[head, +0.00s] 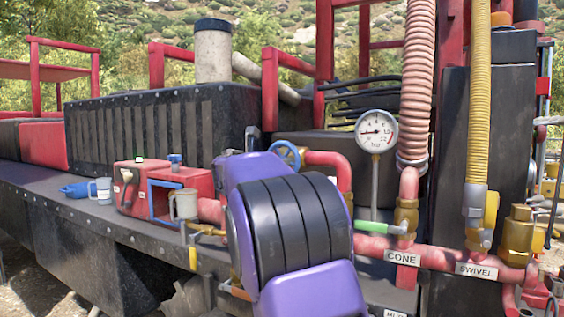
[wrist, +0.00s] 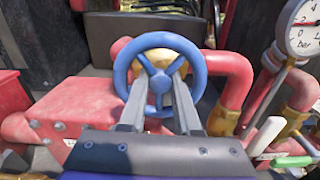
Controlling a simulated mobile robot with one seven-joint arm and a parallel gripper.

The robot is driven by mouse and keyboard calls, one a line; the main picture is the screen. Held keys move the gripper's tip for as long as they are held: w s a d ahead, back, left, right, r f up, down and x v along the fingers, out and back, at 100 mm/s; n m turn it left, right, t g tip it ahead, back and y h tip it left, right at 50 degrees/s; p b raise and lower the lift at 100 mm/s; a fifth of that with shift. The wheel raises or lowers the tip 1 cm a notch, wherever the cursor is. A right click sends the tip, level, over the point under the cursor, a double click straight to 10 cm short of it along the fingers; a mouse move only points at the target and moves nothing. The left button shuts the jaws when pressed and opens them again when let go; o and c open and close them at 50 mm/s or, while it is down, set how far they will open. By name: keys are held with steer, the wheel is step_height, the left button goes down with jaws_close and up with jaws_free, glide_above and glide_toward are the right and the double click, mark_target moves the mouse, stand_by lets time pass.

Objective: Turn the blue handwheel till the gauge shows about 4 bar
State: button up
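The blue handwheel (wrist: 160,104) fills the middle of the wrist view, with spokes and a brass-coloured body behind it. In the head view the handwheel (head: 286,154) shows behind my purple arm, partly hidden. My gripper (wrist: 159,82) has its two grey fingers apart, reaching over the lower rim on either side of the hub. I cannot tell whether they touch the spokes. The white round gauge (head: 376,131) stands right of the wheel; its needle points left, and its exact reading is too small to tell. The gauge (wrist: 303,27) is cut off in the wrist view.
Red pipes (head: 330,160) run right of the wheel, with a green-handled valve (head: 380,227) below the gauge. Hoses (head: 418,80) hang at right.

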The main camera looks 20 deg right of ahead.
jaws_close()
steer(key=shift+f+m, duration=0.1)
steer(key=shift+m, duration=0.2)
steer(key=m+b, duration=0.3)
steer(key=m, duration=0.1)
steer(key=shift+f+b, duration=0.1)
steer(key=shift+b, duration=0.25)
steer(key=m+b, duration=0.3)
steer(key=m, duration=0.2)
steer(key=m+b, duration=0.2)
steer(key=m, duration=0.3)
steer(key=shift+a, duration=0.1)
steer(key=shift+r+b, duration=0.2)
steer(key=shift+b, duration=0.15)
steer(key=shift+o, duration=1.7)
jaws_free()
